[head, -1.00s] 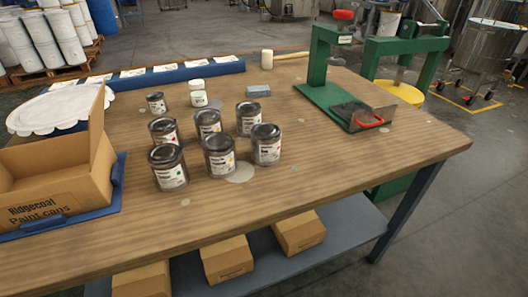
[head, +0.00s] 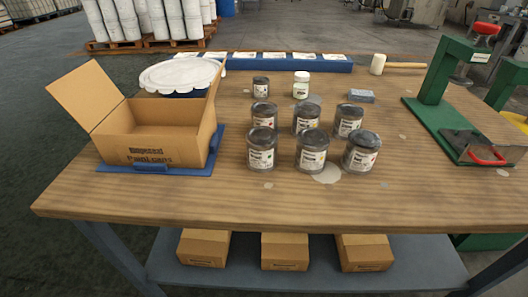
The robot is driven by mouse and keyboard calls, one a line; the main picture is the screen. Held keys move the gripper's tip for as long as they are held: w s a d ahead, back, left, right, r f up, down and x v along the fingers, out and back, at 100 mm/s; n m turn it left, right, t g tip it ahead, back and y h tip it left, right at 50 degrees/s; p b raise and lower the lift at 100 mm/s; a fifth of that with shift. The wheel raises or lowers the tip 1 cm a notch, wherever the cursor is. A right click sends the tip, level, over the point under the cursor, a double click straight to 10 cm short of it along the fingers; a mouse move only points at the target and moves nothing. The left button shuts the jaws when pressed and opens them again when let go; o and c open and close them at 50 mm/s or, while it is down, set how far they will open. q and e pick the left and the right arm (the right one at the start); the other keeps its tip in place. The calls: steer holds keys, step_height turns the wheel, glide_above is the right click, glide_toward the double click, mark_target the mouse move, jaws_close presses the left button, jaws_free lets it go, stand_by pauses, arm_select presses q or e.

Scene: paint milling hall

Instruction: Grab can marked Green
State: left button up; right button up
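Several dark metal paint cans with white labels stand upright in two rows at the middle of the wooden table. The front row has a left can (head: 262,149), a middle can (head: 311,150) and a right can (head: 361,153). The back row has a left can (head: 264,116), a middle can (head: 306,118) and a right can (head: 348,121). A smaller can (head: 261,87) stands behind them. The label print and colour marks are too small to tell surely which can reads Green. Neither of my grippers is in view.
An open cardboard box (head: 150,143) sits on a blue tray (head: 160,170) at left. A white-lidded jar (head: 301,85), grey block (head: 361,96), mallet (head: 378,64) and green press (head: 435,105) stand behind and right. The table's front strip is clear.

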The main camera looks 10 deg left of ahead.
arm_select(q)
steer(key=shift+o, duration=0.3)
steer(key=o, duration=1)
